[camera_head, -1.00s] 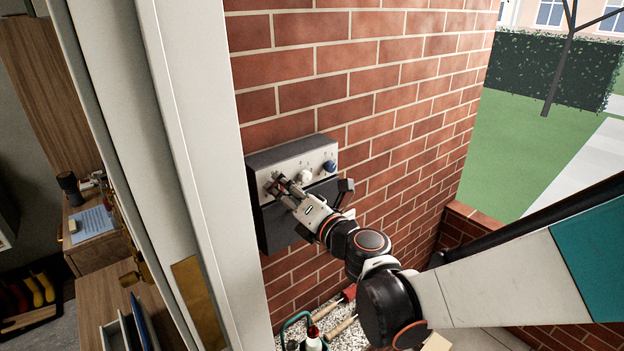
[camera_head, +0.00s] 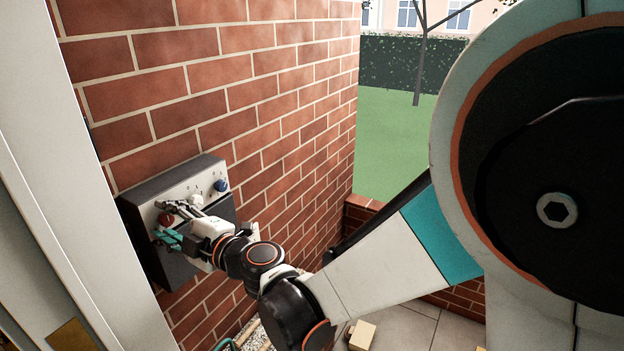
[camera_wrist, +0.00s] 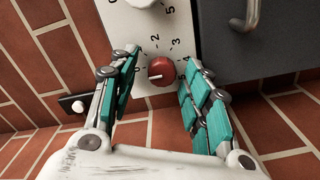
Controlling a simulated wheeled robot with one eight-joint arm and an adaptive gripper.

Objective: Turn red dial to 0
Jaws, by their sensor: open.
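The red dial (camera_head: 166,219) is on the pale face of a grey control box (camera_head: 157,260) on the brick wall. In the wrist view the red dial (camera_wrist: 161,70) has a short white mark toward the picture's left, with several printed numerals around it. My gripper (camera_head: 165,222) is open, its fingers either side of the red dial. In the wrist view the gripper (camera_wrist: 162,60) shows teal-padded fingers with a gap on each side of the dial. Whether the tips reach the panel is unclear.
A white dial (camera_wrist: 143,2) is beyond the red one, and a blue dial (camera_head: 221,185) is farther along the panel. A dark cover with a metal handle (camera_wrist: 245,16) is close right of the fingers in the wrist view. A pale door frame (camera_head: 45,180) stands left.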

